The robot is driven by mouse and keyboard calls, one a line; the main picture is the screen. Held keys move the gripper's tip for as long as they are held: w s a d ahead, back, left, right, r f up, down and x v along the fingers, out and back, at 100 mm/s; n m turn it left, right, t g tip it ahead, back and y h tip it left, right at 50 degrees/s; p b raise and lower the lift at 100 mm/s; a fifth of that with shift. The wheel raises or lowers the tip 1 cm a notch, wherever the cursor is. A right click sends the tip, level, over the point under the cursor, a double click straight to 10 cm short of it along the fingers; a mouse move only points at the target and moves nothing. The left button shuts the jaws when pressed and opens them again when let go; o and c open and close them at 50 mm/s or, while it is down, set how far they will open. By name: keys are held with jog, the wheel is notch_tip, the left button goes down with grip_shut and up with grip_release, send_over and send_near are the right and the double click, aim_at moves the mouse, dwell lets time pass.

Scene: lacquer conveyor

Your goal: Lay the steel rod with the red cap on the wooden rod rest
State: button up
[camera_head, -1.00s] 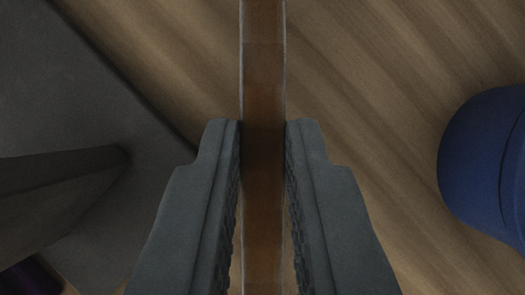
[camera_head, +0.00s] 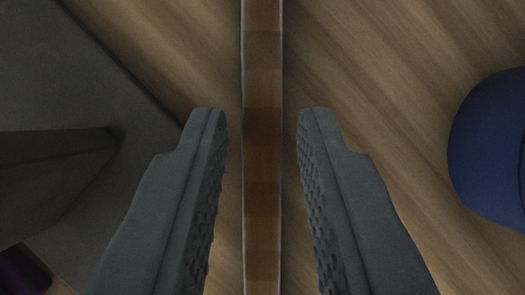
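A long, straight bar (camera_head: 262,60) with bright edges and a brown, shiny face runs top to bottom through the middle of the view. It looks like the steel rod mirroring brown surroundings. Its ends are out of view and no red cap shows. My gripper (camera_head: 262,112) is open, with one finger on each side of the bar and a clear gap on both sides. The wooden rod rest cannot be made out, and I cannot tell what bears the bar.
A wood-grained surface (camera_head: 380,60) lies below. A dark grey flat plate (camera_head: 60,60) with a grey upright block (camera_head: 50,180) is at the left. A dark purple thing (camera_head: 20,272) is at the lower left corner. A round blue object (camera_head: 490,150) is at the right edge.

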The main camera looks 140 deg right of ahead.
jog(key=v, duration=1.1)
jog(key=shift+s, duration=0.1)
jog(key=s+a+r+m+t+h, duration=0.1)
jog(key=s+a+r+m+t, duration=0.2)
jog(key=s, duration=0.7)
jog(key=s+a+r+m+t+h, duration=0.2)
jog(key=s+a+r+m+t, duration=0.1)
jog(key=s, duration=0.6)
jog(key=s+a+r+m+t+h, duration=0.1)
jog(key=s+a+r+m+t, duration=0.2)
jog(key=s+t, duration=0.3)
jog(key=s+a+r, duration=0.1)
jog(key=s, duration=0.3)
jog(key=shift+s+r+t+h, duration=0.15)
jog(key=shift+s+t+h, duration=0.15)
jog(key=shift+t, duration=0.1)
jog(key=shift+o, duration=0.3)
jog(key=shift+w, duration=0.1)
